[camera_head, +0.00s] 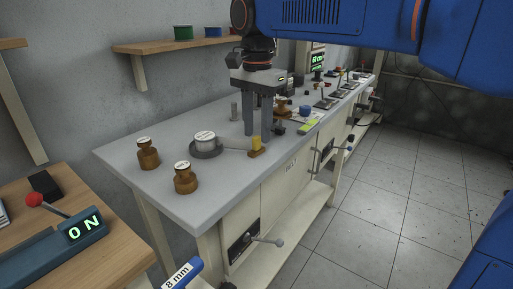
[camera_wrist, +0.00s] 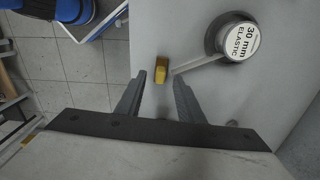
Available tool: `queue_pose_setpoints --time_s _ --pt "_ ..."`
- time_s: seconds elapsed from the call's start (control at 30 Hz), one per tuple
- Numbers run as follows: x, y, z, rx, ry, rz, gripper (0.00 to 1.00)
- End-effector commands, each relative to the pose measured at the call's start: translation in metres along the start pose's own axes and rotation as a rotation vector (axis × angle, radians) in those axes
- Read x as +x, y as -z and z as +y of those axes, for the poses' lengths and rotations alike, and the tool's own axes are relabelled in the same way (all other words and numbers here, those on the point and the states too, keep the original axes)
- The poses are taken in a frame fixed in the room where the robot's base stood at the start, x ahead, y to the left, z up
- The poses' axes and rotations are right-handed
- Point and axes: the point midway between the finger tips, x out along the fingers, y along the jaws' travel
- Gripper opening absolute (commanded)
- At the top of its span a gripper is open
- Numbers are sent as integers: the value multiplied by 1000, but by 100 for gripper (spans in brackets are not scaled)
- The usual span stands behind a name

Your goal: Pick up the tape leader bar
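The tape leader bar, a small brown block with a yellow upright part (camera_head: 256,145), sits on the grey bench at the end of a pale tape strip. In the wrist view the bar (camera_wrist: 161,72) shows just beyond and between the fingertips. My gripper (camera_head: 257,134) points down over the bench, close to the bar. Its two fingers (camera_wrist: 160,88) are apart with nothing held between them. I cannot tell the exact height gap.
The bench front edge is close to the bar.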

Motion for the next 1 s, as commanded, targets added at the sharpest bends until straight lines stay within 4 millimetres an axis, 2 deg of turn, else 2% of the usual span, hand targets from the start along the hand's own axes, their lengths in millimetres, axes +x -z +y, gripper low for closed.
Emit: queue_pose_setpoints --time_s 0.2,0.5,0.53,0.67,1.0 --pt "26 -1 -1 0 -1 0 34" --pt "30 -1 -1 0 0 0 34" --pt "30 -1 -1 0 0 0 30" --pt "30 -1 -1 0 0 0 0" --pt "28 -1 -1 0 1 0 0"
